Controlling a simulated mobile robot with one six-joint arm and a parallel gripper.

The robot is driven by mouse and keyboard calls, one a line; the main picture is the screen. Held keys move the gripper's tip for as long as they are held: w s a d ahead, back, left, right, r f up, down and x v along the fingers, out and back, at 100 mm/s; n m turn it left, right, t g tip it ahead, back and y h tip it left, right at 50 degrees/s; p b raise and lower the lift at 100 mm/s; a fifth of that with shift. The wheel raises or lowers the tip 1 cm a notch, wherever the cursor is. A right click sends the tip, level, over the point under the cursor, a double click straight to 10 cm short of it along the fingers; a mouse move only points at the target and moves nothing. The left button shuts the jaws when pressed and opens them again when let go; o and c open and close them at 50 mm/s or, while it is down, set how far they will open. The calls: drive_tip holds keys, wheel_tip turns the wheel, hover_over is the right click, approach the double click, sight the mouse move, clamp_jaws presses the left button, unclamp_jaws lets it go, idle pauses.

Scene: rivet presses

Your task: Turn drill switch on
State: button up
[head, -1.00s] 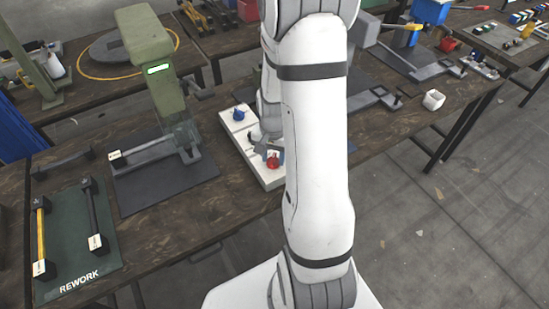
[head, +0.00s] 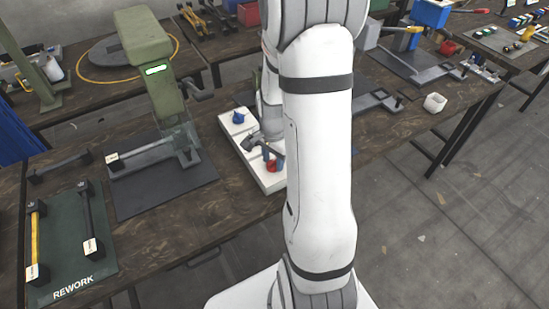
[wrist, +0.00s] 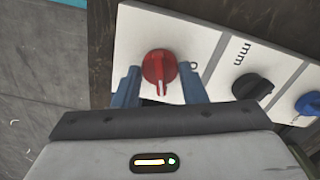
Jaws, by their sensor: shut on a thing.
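A white panel (head: 229,135) lies on the wooden bench and carries three rotary knobs in a row. The red knob (wrist: 158,68) is at the left end in the wrist view, its white pointer mark facing my gripper. The black knob (wrist: 252,86) is in the middle, beside "mm" lettering. The blue knob (wrist: 308,103) is at the right edge; it also shows in the head view (head: 238,118). My gripper (wrist: 160,86) is shut on the red knob, with a blue finger on each side. In the head view the gripper and arm partly hide the red knob (head: 271,166).
A green press (head: 150,50) with a lit green display stands left of the panel on a dark mat. A green REWORK mat (head: 68,250) with handled bars lies at the front left. Bare bench lies between press and panel.

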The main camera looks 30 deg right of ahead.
sight(273, 161)
drive_tip(key=o, duration=1)
drive_tip(key=shift+r, duration=0.1)
wheel_tip(273, 161, up, 8)
drive_tip(key=shift+f, duration=0.15)
drive_tip(key=shift+a, duration=0.1)
drive_tip(key=s+a+r+n+t, duration=0.2)
drive_tip(key=s+a+r+n, duration=0.9)
drive_tip(key=s+n, duration=0.2)
drive_tip(key=shift+a+r+n+t, duration=0.3)
drive_tip(key=shift+r+n+t, duration=0.05)
drive_tip(key=shift+n+t, duration=0.05)
